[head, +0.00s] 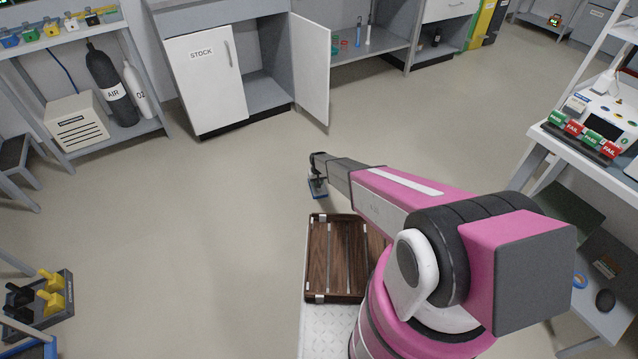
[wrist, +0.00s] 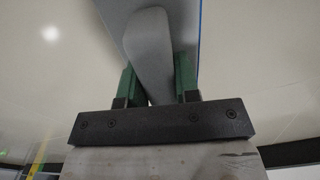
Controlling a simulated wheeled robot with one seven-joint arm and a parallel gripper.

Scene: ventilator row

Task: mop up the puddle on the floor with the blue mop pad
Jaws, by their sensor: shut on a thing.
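I cannot make out the puddle in either view.
A slatted wooden tray (head: 318,292) lies just in front of me. A cabinet marked STOCK (head: 203,85) has its right door (head: 311,68) swung out over the floor. A white bench (head: 560,150) stands right, a gas-bottle shelf (head: 115,140) left. The middle floor is open.

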